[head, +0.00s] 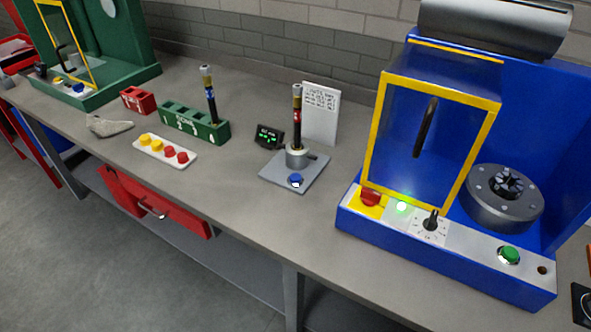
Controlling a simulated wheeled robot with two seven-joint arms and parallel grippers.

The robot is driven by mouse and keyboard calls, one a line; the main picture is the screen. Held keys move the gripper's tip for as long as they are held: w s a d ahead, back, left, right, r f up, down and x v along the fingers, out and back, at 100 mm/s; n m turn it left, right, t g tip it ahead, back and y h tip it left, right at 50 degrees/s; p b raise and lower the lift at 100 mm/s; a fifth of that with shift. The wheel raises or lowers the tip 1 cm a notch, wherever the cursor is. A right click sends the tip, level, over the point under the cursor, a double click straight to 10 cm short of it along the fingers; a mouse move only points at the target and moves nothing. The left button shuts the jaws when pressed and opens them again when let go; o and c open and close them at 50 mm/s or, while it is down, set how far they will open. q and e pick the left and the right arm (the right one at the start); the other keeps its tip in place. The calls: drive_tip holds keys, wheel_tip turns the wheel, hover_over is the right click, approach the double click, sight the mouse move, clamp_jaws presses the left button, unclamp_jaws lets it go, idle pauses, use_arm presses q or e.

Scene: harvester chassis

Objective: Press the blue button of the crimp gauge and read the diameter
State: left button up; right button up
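The crimp gauge is a grey plate (312,176) on the bench, near the middle of the head view. Its blue button (295,180) sits at the plate's front. A dark hose with metal ends (297,115) stands upright in the gauge's round grey holder (297,157). A small black display (268,137) with green characters stands behind the plate at left; the characters are too small to read. A white card with writing (320,112) stands behind. Neither of my grippers is in view.
A blue machine (440,254) with a yellow-framed guard stands right of the gauge. To the left are a green numbered rack (192,124) holding another hose, a white tray (178,159) with yellow and red caps, a red block (138,100), a grey cloth-like item (108,126) and a green machine (130,70).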

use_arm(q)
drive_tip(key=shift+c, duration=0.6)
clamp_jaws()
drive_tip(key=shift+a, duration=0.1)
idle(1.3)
